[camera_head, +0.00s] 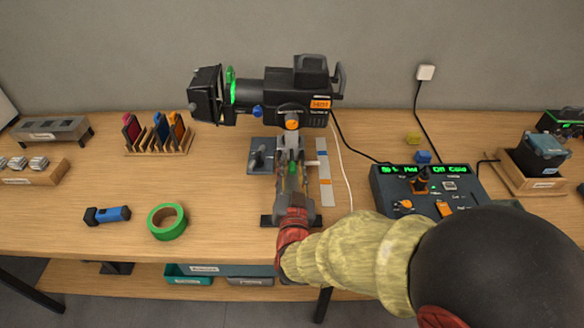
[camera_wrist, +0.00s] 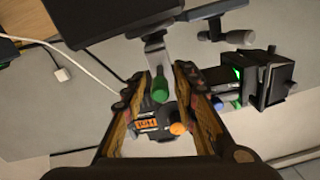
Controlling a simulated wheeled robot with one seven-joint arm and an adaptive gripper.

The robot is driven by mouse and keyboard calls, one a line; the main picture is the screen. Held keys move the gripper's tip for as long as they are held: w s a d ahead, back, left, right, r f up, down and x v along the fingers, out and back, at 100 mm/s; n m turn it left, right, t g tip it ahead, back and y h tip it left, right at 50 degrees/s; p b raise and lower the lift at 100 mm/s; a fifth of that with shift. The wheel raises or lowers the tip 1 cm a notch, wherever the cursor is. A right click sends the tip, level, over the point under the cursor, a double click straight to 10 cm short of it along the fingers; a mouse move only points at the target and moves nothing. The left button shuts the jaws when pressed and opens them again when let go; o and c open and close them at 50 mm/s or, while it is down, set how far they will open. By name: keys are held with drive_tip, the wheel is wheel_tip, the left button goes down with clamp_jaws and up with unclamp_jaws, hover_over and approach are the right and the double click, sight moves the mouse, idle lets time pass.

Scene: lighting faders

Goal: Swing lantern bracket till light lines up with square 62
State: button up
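The black lantern (camera_head: 310,85) with an orange "HOT" label stands at the back middle of the bench, its barn-door end (camera_head: 207,95) to the left. An orange knob (camera_head: 292,122) sits on the bracket (camera_head: 290,140) under it. My gripper (camera_head: 291,172) is in front of the stand, below the lantern. In the wrist view my gripper (camera_wrist: 168,80) has its fingers apart, with a green knob (camera_wrist: 160,90) between or just beyond them; contact cannot be told. The label (camera_wrist: 148,125) and orange knob (camera_wrist: 178,128) show there too. No square numbered 62 is visible.
A control desk (camera_head: 425,190) with green displays stands to the right. Green tape (camera_head: 167,222), a blue torch (camera_head: 107,215) and a filter rack (camera_head: 158,140) are on the left. A white-marked strip (camera_head: 325,172) lies beside the stand. A cable (camera_head: 345,170) runs nearby.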

drive_tip(key=c, duration=0.6)
clamp_jaws()
